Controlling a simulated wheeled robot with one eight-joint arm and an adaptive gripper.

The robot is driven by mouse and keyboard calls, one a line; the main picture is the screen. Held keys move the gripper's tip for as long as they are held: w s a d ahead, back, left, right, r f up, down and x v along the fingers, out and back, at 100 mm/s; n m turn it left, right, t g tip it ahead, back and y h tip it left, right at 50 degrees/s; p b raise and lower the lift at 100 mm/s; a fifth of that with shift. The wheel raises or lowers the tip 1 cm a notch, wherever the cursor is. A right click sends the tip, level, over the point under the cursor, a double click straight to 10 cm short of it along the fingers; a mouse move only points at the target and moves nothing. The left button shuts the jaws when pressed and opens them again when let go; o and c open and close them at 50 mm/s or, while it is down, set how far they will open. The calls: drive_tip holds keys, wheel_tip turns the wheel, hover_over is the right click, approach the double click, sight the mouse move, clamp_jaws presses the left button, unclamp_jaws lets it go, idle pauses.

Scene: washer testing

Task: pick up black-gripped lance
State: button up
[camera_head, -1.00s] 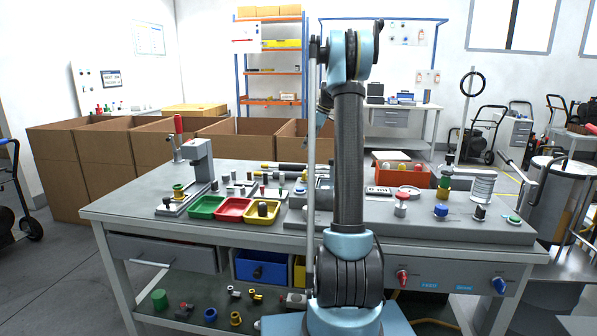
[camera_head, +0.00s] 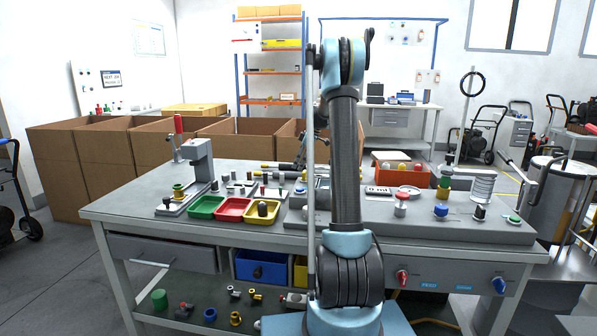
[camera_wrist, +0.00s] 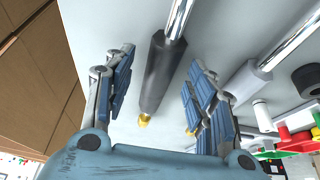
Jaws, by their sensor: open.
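The black-gripped lance (camera_wrist: 160,72) lies on the grey tabletop in the wrist view, with a yellow tip at the near end and a bright metal tube at the far end. My gripper (camera_wrist: 161,62) is open, with one blue-padded finger on each side of this lance and visible gaps to both. Its height above the lance is hard to judge. A second lance with a grey grip (camera_wrist: 247,82) lies to the right, just outside the right finger. In the head view the lances lie near the table's back edge, partly hidden by my arm.
Cardboard boxes (camera_head: 104,152) stand behind the bench, close to the left finger's side in the wrist view. Green (camera_head: 207,207), red (camera_head: 234,210) and yellow (camera_head: 263,213) trays sit at the bench front.

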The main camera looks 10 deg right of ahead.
clamp_jaws()
drive_tip(key=shift+r, duration=0.15)
